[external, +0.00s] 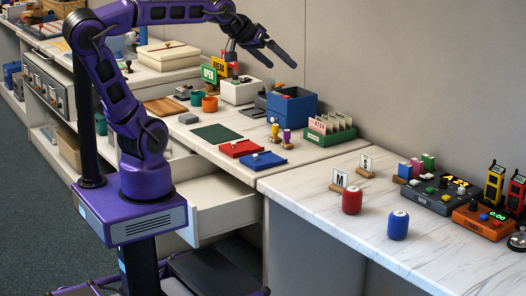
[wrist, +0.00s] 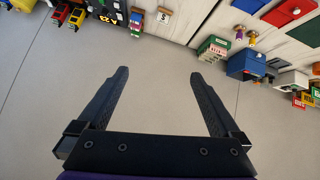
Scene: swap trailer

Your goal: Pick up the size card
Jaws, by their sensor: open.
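A white size card marked S (external: 366,163) stands upright in a small wooden holder on the marble-topped right counter. A second card marked M (external: 339,178) stands in a similar holder in front of it, to the left. A small white card on a wooden base (wrist: 164,16), seemingly the S card, shows at the top of the wrist view. A green card box (external: 330,134) holds several upright cards; it also shows in the wrist view (wrist: 212,48). My gripper (external: 283,66) is open and empty, raised well above the counter near the wall, apart from the cards.
Red (external: 352,201) and blue (external: 398,226) canisters stand near the M card. Coloured blocks, a dark device (external: 438,196) and an orange device (external: 484,219) are on the right. A blue bin (external: 292,106) stands left of the card box. A drawer (external: 222,209) hangs open below the counter.

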